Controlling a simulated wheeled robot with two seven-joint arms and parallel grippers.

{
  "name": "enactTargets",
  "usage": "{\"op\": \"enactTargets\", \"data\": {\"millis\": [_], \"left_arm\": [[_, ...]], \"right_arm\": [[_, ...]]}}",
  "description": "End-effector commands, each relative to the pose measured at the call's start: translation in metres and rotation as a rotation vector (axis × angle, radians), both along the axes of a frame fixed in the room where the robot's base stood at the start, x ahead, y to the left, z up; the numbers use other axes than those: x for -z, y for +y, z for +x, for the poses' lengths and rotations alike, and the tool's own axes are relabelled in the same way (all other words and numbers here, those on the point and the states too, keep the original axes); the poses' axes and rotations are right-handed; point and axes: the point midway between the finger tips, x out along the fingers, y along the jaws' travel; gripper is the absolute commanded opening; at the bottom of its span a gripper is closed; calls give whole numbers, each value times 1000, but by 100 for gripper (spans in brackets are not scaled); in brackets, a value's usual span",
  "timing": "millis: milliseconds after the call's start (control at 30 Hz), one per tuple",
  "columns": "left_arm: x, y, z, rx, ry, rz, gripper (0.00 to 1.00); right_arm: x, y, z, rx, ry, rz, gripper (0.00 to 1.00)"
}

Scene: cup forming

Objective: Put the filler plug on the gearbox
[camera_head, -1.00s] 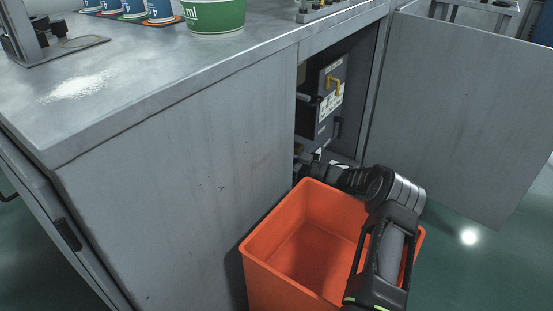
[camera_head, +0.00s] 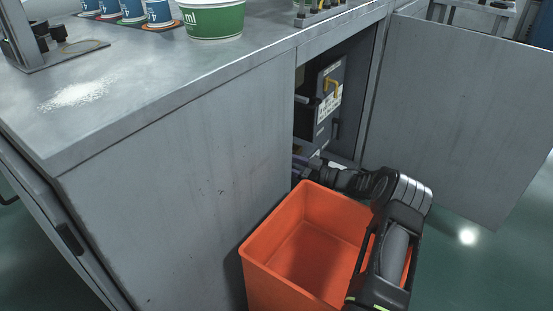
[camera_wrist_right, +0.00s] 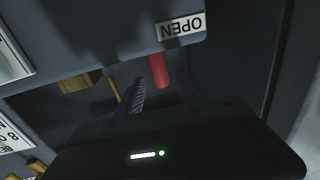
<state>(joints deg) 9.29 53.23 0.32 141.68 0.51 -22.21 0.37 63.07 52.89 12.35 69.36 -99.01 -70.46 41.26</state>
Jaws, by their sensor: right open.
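My right arm reaches past the orange bin into the open cabinet. My right gripper (camera_head: 302,162) is low in the opening and partly hidden by the cabinet's edge. In the right wrist view its fingers (camera_wrist_right: 163,90) are apart, the right one very dark. A red cylindrical piece (camera_wrist_right: 158,71) shows between them, below a panel with an upside-down OPEN label (camera_wrist_right: 181,27). I cannot tell whether this piece is the filler plug, or whether a finger touches it. A dark grey unit with a yellow handle (camera_head: 324,112) stands inside the cabinet; I cannot tell whether it is the gearbox. My left gripper is out of view.
The orange bin (camera_head: 283,262) stands on the floor before the cabinet, under my right arm. The cabinet door (camera_head: 455,110) is open to the right. The opening is narrow. A green-and-white tub (camera_head: 213,20) and several blue cups (camera_head: 132,8) stand on the bench top.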

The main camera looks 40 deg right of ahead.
Motion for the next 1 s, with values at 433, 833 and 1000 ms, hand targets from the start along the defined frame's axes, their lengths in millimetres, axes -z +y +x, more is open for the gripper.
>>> {"op": "enactTargets", "data": {"millis": [433, 833, 1000], "left_arm": [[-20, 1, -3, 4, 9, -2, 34], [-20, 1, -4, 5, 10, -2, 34], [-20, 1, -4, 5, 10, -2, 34]], "right_arm": [[-1, -32, -73, 0, 0, 0, 44], [0, -34, -78, -1, 0, 0, 44], [0, -34, -78, -1, 0, 0, 44]]}}
